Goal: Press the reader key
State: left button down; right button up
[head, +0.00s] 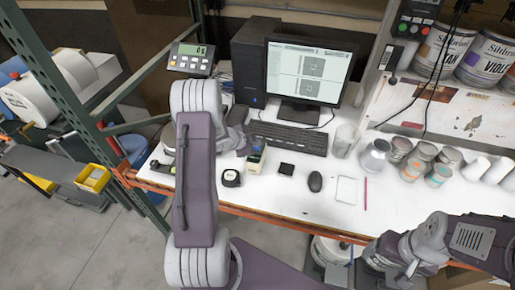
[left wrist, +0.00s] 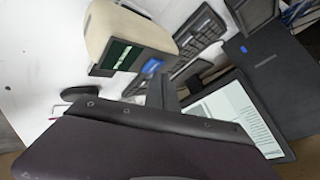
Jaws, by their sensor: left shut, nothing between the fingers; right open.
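A small beige device with a dark green screen, which looks like the reader (head: 255,162), stands on the white worktop near its front. In the left wrist view the reader (left wrist: 118,38) is close and large, with a blue patch at its near side that may be the key. My left gripper (head: 252,142) is shut and empty, right beside the far end of the reader. Its dark fingers (left wrist: 160,92) show near the blue patch; I cannot tell whether they touch it. My right gripper (head: 409,268) is open and low at the right, away from the reader.
A keyboard (head: 288,138) and monitor (head: 309,75) stand behind the reader. A black pad (head: 286,169), mouse (head: 315,182) and notepad (head: 346,190) lie to the right. Several cans and cups fill the right side. A scale display (head: 191,59) stands at the back left.

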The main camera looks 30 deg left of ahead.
aim_at(256, 148)
pick_arm(q)
jog(key=shift+f, duration=0.4)
dwell(0.5)
jog(key=shift+r, duration=0.1)
jog(key=shift+r+p, duration=0.55)
jog(key=shift+r, duration=0.2)
notch_tip(256, 148, up, 5)
jog(key=p, duration=0.5)
dwell(0.7)
